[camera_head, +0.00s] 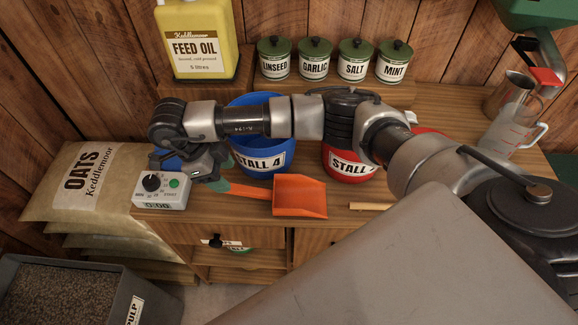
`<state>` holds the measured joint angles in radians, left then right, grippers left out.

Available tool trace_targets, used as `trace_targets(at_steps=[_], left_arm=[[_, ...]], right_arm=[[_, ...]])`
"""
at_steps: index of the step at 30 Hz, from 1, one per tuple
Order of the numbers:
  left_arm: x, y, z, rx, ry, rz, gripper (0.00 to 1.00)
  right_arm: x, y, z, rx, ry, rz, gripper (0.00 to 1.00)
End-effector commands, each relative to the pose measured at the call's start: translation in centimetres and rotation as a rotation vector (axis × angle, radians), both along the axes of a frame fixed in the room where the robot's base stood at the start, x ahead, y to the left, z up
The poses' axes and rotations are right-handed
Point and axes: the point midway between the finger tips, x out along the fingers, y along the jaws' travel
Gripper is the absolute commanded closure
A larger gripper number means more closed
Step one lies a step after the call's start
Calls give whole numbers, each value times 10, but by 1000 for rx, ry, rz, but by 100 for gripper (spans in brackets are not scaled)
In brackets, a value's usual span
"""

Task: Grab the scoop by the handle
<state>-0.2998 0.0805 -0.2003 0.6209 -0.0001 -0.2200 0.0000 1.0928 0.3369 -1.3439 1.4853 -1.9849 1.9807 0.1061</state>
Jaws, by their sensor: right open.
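An orange scoop (300,197) lies on the wooden bench near its front edge, its wide pan to the right. The gripper is open. My left gripper is not in view.
A timer box (160,191) stands just left of the gripper. A blue bucket (258,163) and a red bucket (347,170) stand behind the scoop. Canisters and a feed oil jug (200,45) are at the back. A measuring jug (512,132) is at the right.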

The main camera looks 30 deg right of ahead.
Motion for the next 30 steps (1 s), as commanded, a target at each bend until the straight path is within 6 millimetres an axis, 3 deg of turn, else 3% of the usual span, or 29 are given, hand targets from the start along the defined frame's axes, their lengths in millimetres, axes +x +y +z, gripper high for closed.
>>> trace_targets(at_steps=[8,13,18,26,30], left_arm=[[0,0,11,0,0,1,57],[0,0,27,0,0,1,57],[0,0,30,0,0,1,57],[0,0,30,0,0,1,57],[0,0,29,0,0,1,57]], right_arm=[[-5,-9,-22,3,2,0,46],[-10,-18,-43,3,5,-1,46],[-13,-23,-63,4,1,1,46],[-13,-24,-67,5,0,1,46],[-13,-24,-67,6,-1,1,67]])
